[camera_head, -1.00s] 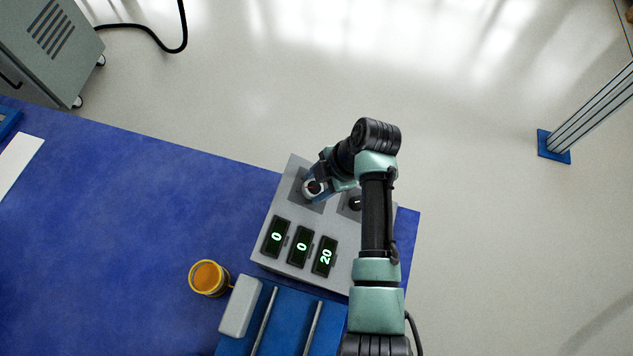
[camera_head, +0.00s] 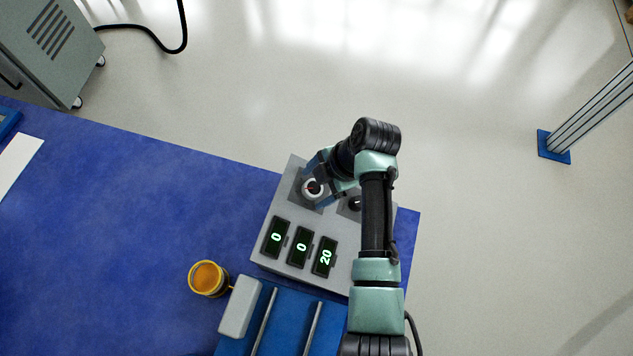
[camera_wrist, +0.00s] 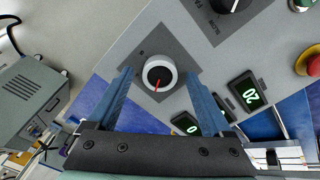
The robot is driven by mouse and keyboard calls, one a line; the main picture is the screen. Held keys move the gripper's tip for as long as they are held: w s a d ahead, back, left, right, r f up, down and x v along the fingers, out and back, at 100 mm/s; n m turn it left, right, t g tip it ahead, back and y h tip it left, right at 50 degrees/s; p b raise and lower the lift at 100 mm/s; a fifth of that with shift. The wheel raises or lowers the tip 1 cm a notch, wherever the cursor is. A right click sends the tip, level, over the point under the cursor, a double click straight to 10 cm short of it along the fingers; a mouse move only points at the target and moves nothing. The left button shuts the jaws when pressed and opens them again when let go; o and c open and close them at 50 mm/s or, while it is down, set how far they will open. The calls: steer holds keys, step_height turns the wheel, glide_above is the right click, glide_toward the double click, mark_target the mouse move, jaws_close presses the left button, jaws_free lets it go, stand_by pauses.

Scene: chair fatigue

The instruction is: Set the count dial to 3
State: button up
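A round dial with a white rim, black cap and red pointer (camera_wrist: 158,75) sits on a dark square plate on the grey control box (camera_head: 262,243). Its label is too small to read. In the head view the dial (camera_head: 312,188) is partly covered by my gripper. My gripper (camera_wrist: 158,78) is open, with one blue finger on each side of the dial and visible gaps between. Three displays on the box read 0 (camera_head: 277,238), 0 (camera_head: 301,247) and 20 (camera_head: 325,257).
A black knob marked slow and fast (camera_wrist: 232,3) is beside the dial, near my arm. A red button (camera_wrist: 312,65) is farther right. A yellow-rimmed cup (camera_head: 208,278) and a blue fixture with rods (camera_head: 285,320) stand in front of the box.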

steer(key=p+v, duration=0.3)
steer(key=v, duration=1)
stand_by(0.4)
